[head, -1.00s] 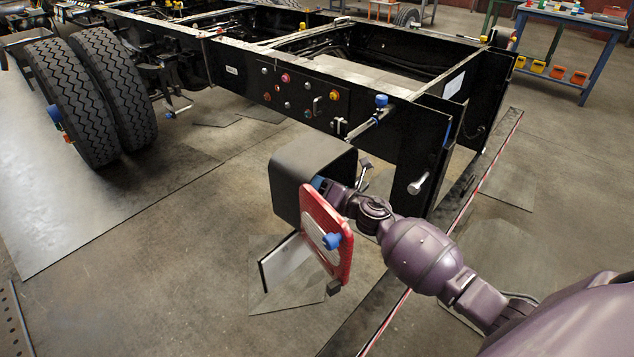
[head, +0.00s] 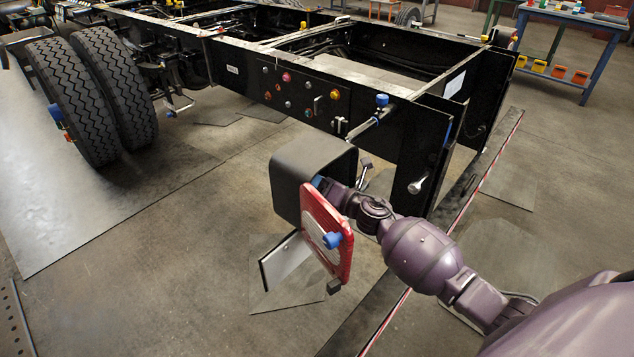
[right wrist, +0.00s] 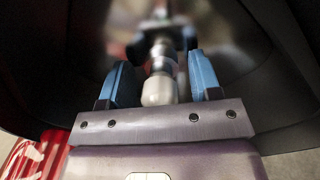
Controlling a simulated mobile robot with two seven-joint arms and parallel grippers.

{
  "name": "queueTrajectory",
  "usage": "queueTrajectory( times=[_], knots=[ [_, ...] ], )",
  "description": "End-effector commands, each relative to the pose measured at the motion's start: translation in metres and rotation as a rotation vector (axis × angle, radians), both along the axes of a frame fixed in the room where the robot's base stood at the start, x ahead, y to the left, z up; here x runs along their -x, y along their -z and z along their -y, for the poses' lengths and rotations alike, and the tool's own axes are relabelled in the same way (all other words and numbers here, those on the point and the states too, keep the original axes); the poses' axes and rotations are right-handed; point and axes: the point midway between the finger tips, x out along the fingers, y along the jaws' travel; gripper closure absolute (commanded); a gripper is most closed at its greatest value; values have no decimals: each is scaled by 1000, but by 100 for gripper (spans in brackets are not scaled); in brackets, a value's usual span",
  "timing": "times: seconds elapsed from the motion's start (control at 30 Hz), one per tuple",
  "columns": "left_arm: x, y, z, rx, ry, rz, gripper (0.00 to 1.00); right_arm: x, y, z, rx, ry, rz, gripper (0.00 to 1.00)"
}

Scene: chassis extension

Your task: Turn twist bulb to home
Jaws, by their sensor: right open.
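The twist bulb (right wrist: 160,88) shows in the right wrist view as a pale, rounded tip on a metallic stem, inside a dark housing. My right gripper (right wrist: 162,80) is open, with one blue finger on each side of the bulb. Gaps show between the fingers and the bulb. In the head view, the black box-like housing (head: 305,165) has a red-framed panel (head: 343,252) with a blue knob (head: 332,240) at its front. My right arm reaches in from the right, and its gripper is mostly hidden there by the housing and panel. My left gripper is not in view.
The black truck chassis (head: 225,62) runs across the back, with coloured knobs on its side. Twin tyres (head: 112,95) stand at the left. A blue bench (head: 566,45) with small bins is at the upper right. The floor at left and centre is open.

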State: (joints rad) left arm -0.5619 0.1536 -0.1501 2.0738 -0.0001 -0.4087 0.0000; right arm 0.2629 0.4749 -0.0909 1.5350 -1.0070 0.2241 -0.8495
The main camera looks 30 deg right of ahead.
Motion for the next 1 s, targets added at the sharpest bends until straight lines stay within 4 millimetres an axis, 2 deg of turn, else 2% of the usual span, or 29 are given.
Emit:
queueTrajectory(
  times=[0.13, 0.27, 0.7, 1.0],
  knots=[
    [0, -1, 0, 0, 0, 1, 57, 5, 0, 2, 0, 1, -1, 42],
    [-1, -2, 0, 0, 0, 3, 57, 19, 1, 7, 0, 1, -1, 42],
    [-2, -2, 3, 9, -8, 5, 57, 86, 4, 33, 0, 1, -2, 42],
    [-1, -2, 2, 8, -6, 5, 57, 101, 4, 38, 0, -1, 1, 42]
  ],
)
